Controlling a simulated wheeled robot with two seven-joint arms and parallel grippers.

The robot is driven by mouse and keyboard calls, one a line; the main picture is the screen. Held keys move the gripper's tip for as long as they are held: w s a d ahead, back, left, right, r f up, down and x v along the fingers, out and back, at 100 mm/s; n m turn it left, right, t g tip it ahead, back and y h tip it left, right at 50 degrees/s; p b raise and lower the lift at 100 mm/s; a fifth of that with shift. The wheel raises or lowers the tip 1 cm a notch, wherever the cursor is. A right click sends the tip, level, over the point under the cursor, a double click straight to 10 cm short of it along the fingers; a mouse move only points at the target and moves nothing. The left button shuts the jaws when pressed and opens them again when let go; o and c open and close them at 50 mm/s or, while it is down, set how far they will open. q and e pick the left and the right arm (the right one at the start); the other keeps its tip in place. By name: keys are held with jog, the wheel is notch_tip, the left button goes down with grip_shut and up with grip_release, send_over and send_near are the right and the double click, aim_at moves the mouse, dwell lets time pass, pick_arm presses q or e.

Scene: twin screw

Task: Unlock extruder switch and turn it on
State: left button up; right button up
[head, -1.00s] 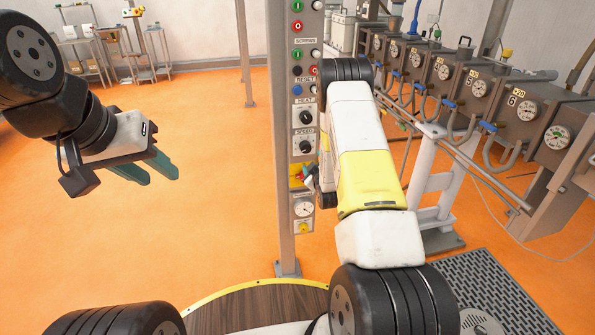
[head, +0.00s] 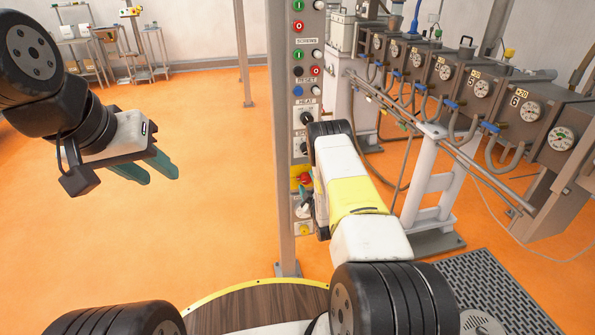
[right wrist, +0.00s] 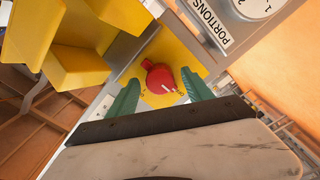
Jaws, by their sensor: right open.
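The red switch (head: 304,178) sits on a yellow plate (head: 295,170) low on the grey control column. In the right wrist view the red switch (right wrist: 160,77) lies between and just beyond my teal fingertips. My right gripper (right wrist: 160,90) is open, one finger on each side of the switch; I cannot tell whether they touch it. In the head view my right gripper (head: 303,193) is small, beside the column just below the switch. My left gripper (head: 158,177) hangs at the left, open and empty, far from the column.
A yellow block (right wrist: 75,55) stands close to the left finger in the right wrist view. Machine barrels with gauges (head: 480,88) fill the right.

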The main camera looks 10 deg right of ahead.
jog(key=shift+w, duration=0.4)
grip_shut()
